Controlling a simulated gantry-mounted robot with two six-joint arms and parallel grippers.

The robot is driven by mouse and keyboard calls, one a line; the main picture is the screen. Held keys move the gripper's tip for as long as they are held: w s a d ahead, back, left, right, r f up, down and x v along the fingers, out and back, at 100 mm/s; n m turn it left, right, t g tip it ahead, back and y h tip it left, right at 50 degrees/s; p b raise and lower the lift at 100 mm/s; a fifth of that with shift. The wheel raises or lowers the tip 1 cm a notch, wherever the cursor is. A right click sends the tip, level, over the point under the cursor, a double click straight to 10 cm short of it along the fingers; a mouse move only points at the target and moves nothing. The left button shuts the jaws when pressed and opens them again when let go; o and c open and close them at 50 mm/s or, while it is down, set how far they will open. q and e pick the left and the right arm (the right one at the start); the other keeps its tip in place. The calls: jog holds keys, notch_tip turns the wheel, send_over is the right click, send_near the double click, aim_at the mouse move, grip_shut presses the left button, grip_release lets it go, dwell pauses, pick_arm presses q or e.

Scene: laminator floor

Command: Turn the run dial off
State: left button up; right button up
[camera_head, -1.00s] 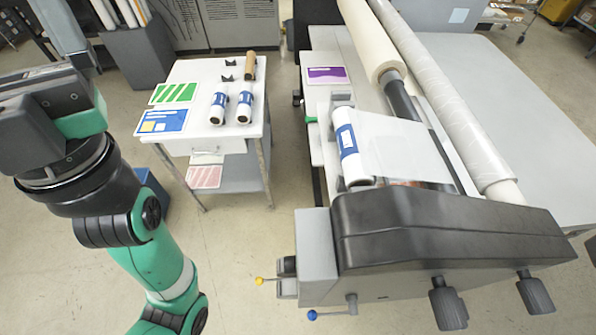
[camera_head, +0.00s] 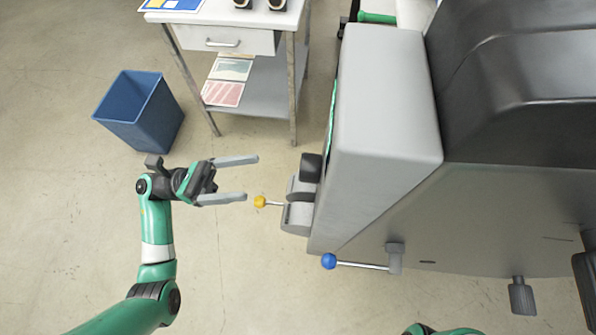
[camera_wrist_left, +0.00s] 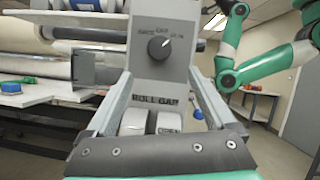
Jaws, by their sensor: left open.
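The run dial (camera_wrist_left: 160,47) is a round black knob on a grey panel (camera_wrist_left: 178,80) above the words ROLL GAP in the left wrist view. Its white mark points up and right, toward the right-hand label; the small lettering is blurred. My right gripper does not show.
A yellow-tipped lever (camera_head: 260,202) juts out just beyond my left fingertips, and a blue-tipped lever (camera_head: 329,261) lies below it. A blue bin (camera_head: 140,108) and a steel side table (camera_head: 270,98) stand behind. Floor around my left gripper is clear.

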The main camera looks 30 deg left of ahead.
aim_at(310, 169)
pick_arm(q)
jog(key=p+x, duration=0.1)
jog(key=x, duration=1)
jog(key=shift+d+r+p, duration=0.25)
jog(key=shift+p, duration=0.05)
jog(key=shift+w, duration=0.15)
jog(key=c, duration=1.4)
jog(key=shift+s+d+r+n+t+y+p, duration=0.1)
jog(key=shift+n+t+y+p, duration=0.55)
jog(key=shift+n+p, duration=1.45)
jog(key=shift+s+r+n+t+y+p, duration=0.1)
jog(key=shift+n+t+y+p, duration=0.55)
jog(key=shift+n+p, duration=1.45)
jog(key=shift+s+n+t+y+p, duration=0.1)
jog(key=shift+n+t+y+p, duration=0.2)
jog(key=shift+n+y+p, duration=1.25)
jog(key=shift+n+h+p, duration=0.25)
jog(key=shift+h+p, duration=0.3)
jog(key=shift+p, duration=0.2)
